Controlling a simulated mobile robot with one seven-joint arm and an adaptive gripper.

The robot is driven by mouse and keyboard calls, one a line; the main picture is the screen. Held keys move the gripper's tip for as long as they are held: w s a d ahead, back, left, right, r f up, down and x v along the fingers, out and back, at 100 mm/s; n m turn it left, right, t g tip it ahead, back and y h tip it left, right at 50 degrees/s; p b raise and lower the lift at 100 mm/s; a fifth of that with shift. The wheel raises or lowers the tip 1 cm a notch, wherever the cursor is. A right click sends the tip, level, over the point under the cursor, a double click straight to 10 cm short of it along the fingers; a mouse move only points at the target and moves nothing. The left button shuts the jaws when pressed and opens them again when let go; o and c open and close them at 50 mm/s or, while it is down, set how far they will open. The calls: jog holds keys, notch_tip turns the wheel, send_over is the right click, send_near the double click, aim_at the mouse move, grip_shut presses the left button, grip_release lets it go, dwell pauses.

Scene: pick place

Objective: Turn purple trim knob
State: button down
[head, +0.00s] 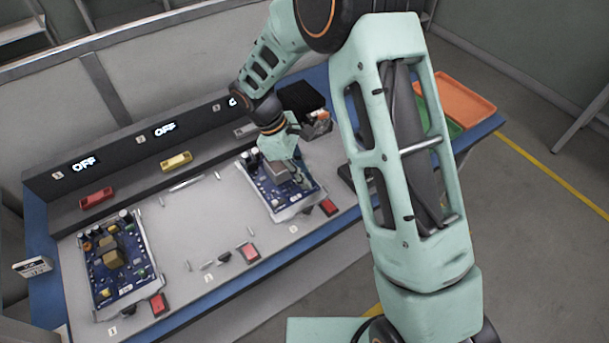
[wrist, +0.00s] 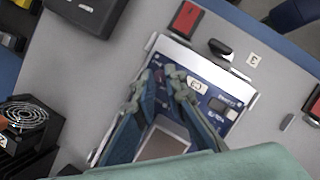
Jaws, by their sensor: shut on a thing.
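A blue circuit board (head: 262,194) lies in a pale frame on the right part of the bench. It also shows in the wrist view (wrist: 222,92). My gripper (head: 301,181) reaches down onto this board near its right side. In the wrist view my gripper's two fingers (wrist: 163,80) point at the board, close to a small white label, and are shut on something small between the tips. The fingers hide most of what they hold. I cannot make out the purple trim knob clearly in either view. A large box-shaped part (wrist: 165,142) stands on the board between the fingers' bases.
Another board (head: 140,278) lies at the left of the bench. Red buttons (head: 249,253) line the front edge, and a dark console (head: 120,155) showing OFF runs along the back. A fan part (wrist: 28,115) stands beside the board.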

dwell(0.5)
jog(key=c, duration=2)
grip_release()
jog(key=shift+o, duration=0.2)
jog(key=s+v, duration=0.1)
jog(key=v, duration=1.1)
jog(key=shift+w, duration=0.45)
